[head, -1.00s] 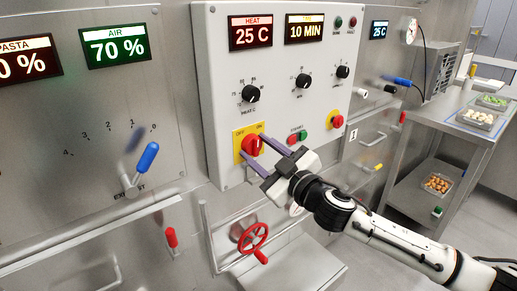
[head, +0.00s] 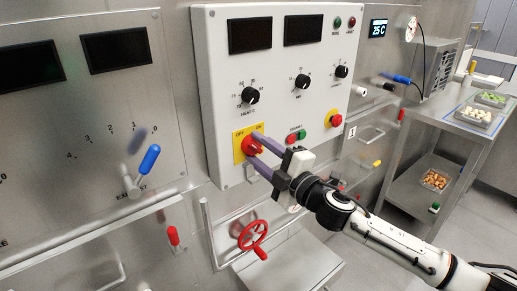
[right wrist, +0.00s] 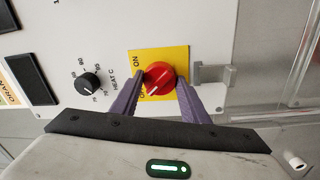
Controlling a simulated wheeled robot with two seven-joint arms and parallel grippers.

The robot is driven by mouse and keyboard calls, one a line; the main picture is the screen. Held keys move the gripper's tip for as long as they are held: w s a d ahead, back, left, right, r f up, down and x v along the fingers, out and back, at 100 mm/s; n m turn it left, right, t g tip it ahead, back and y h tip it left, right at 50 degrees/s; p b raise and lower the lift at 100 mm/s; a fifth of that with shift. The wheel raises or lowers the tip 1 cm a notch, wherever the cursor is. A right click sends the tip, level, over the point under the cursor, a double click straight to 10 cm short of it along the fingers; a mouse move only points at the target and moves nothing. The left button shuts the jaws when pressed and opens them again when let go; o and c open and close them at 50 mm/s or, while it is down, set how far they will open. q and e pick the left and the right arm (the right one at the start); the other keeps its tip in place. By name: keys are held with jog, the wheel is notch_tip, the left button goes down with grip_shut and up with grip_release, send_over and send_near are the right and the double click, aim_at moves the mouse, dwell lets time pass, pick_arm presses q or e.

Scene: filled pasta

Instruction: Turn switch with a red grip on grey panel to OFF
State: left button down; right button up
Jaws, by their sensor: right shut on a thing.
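The switch with a red grip (head: 250,148) sits on a yellow plate (head: 238,156) low on the grey panel (head: 215,95). In the right wrist view the red grip (right wrist: 160,72) lies between the purple fingers of my right gripper (right wrist: 160,88), which is shut on it. Its white mark points to the lower left there, toward the partly hidden OFF lettering and away from ON. In the head view my right gripper (head: 255,149) reaches in from the lower right, and its fingers partly cover the switch. My left gripper is not in view.
The panel's two displays (head: 250,35) are dark. Black knobs (head: 250,95) sit above the switch, and a red emergency button (head: 335,118) on yellow is to its right. A red handwheel (head: 252,236) is below. A steel table (head: 440,110) stands at the right.

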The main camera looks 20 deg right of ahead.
jog(key=shift+n, duration=0.4)
jog(key=o, duration=1.1)
jog(key=shift+c, duration=0.2)
jog(key=b+v, duration=0.2)
jog(key=v, duration=0.8)
jog(key=shift+s, duration=0.15)
jog(key=shift+f, duration=0.15)
